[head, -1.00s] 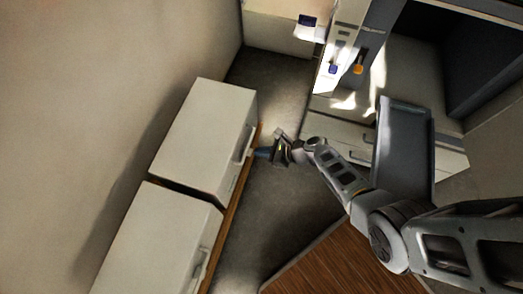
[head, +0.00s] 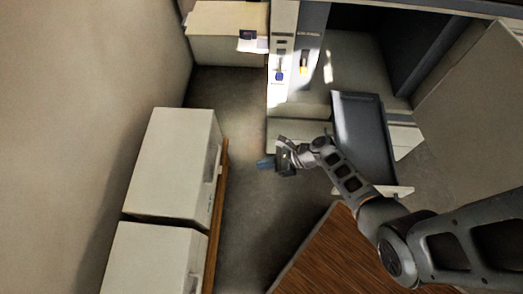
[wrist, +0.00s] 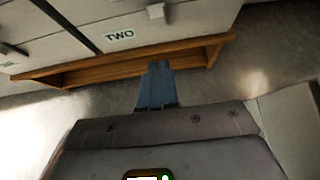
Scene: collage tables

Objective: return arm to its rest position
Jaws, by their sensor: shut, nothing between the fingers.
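My arm reaches in from the lower right of the head view, bent at the elbow. My gripper (head: 264,163) is at its end, over the grey floor, to the right of the white cabinets and apart from them. Its bluish fingers are shut and empty. In the wrist view the closed fingers (wrist: 156,84) point toward the wooden base under the cabinets, with floor showing on both sides.
White cabinets (head: 172,165) on a wooden base (head: 216,200) stand along the left wall. One carries a "TWO" label (wrist: 119,35). A grey tray-like panel (head: 361,138) and a machine stand behind my arm. A brown wooden surface (head: 325,260) lies below. The middle floor is clear.

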